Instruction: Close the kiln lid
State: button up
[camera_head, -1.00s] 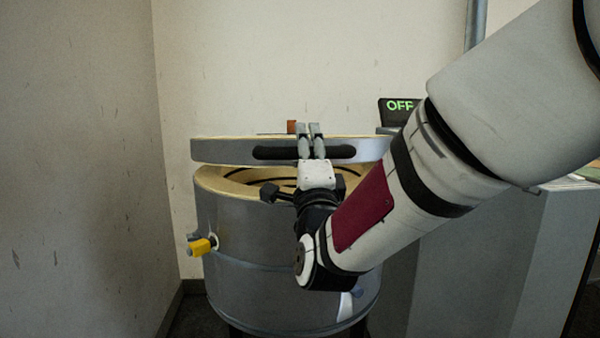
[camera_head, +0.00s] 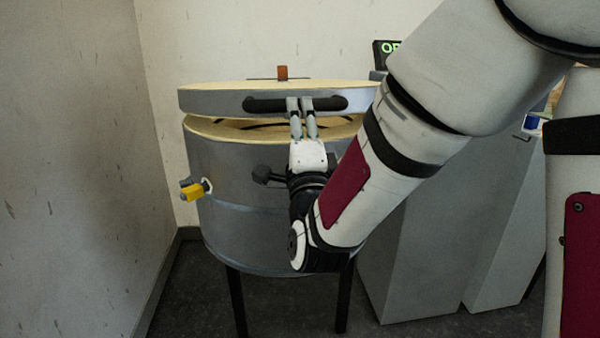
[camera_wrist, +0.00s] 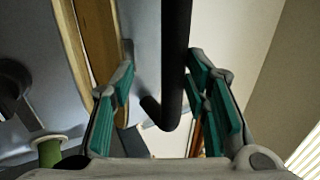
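The grey round kiln (camera_head: 240,175) stands on dark legs. Its lid (camera_head: 212,102) is tilted and slightly raised at the front, with a narrow gap above the pale kiln rim (camera_head: 205,127). A black bar handle (camera_head: 268,104) runs across the lid's front. My gripper (camera_head: 301,105) is at the handle's middle, reaching up from below and in front. In the wrist view the handle (camera_wrist: 175,60) lies between the green-padded fingers (camera_wrist: 165,95), which stand apart with visible space on the left side. I see no firm grip on it.
A wall stands close on the left and another behind. A yellow fitting (camera_head: 193,191) sticks out from the kiln's left side. Grey cabinets (camera_head: 420,230) stand to the right, with a dark display (camera_head: 388,52) behind my arm. An orange piece (camera_head: 282,73) tops the lid.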

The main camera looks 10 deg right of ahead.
notch_tip(320, 180, down, 9)
jog(key=s, duration=0.3)
dwell(1.0)
jog(key=shift+r, duration=0.1)
